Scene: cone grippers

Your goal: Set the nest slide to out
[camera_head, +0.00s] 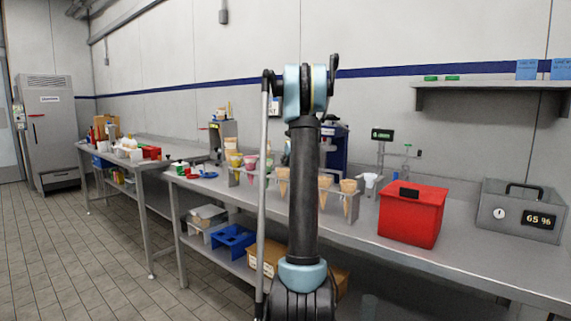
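I cannot pick out the nest slide for certain; it is too small to tell or hidden behind my arm. A metal rack (341,212) on the bench holds several cones, such as an ice-cream cone (348,186) at its right end. My arm stands upright in the middle of the view and covers part of the rack and of a blue machine (335,147) behind it. My gripper does not show; the arm's visible upper end is a joint well above the bench.
The steel bench (463,244) carries a red box (412,216), a grey case (521,210) reading "65 %", a scale with a green display (382,134) and a grey machine (223,140). A second bench (140,161) stands further left. The tiled floor (85,255) at left is clear.

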